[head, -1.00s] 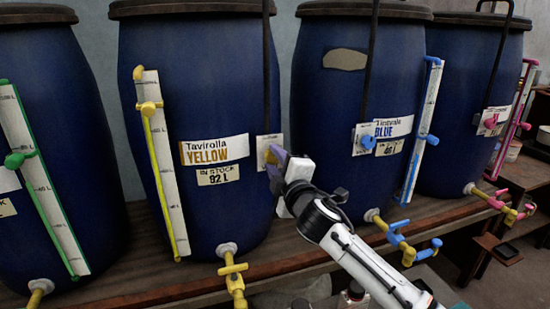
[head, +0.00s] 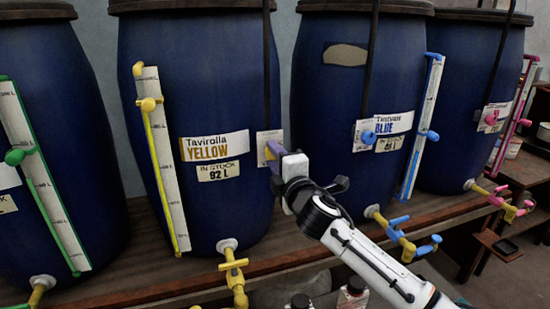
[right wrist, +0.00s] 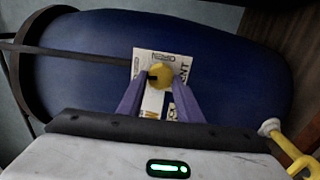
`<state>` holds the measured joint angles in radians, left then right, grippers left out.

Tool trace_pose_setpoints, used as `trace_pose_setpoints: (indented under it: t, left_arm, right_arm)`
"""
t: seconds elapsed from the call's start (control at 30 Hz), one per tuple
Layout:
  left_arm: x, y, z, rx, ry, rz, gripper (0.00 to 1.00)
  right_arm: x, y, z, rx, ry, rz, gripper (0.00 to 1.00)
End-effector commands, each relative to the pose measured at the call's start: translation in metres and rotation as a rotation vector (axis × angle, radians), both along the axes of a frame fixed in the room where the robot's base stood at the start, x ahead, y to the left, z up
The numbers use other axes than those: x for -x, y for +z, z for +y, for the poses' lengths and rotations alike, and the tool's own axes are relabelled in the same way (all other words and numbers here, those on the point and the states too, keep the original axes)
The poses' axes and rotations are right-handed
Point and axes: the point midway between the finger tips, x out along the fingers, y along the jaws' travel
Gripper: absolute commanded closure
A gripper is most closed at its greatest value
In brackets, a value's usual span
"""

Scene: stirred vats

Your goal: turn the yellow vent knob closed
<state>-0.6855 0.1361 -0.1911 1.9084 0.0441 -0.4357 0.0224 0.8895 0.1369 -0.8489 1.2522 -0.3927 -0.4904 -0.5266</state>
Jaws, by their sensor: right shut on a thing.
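The yellow vent knob (right wrist: 160,75) sits on a white label plate (right wrist: 143,62) on the side of the blue vat marked Tavirolla Yellow (head: 205,80). In the right wrist view the knob is round with a dark mark on its left side. My right gripper (right wrist: 159,84) has its two purple fingers on either side of the knob, shut on it. In the head view the right gripper (head: 274,153) reaches the plate from the right and hides most of the knob. My left gripper is not in view.
A yellow sight gauge (head: 163,160) runs down the vat's left side, and a yellow tap (head: 233,275) sticks out at its foot. A blue vat (head: 330,110) with a blue knob (head: 368,137) stands to the right. A dark vertical rod (head: 267,70) rises above the plate.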

Motion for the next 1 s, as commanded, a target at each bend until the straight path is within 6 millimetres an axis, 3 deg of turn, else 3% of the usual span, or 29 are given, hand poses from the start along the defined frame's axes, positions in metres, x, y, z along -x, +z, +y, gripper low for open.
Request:
trace_pose_setpoints:
  t: [0.03, 0.07, 0.17, 0.57, 1.0]
  left_arm:
    - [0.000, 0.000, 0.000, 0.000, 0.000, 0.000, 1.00]
    - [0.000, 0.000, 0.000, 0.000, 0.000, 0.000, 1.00]
    - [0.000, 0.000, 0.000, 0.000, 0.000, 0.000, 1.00]
    - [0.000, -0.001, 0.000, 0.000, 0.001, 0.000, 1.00]
    - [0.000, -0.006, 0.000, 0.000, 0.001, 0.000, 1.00]
  right_arm:
    - [0.000, 0.000, 0.000, 0.004, 0.000, -0.001, 0.90]
    - [0.000, 0.000, 0.000, 0.004, 0.000, -0.001, 0.63]
    - [0.000, 0.000, 0.000, 0.003, 0.000, -0.001, 0.49]
    - [0.005, 0.000, -0.002, 0.001, -0.001, -0.001, 0.49]
    - [0.067, -0.001, -0.022, 0.002, 0.000, -0.001, 0.49]
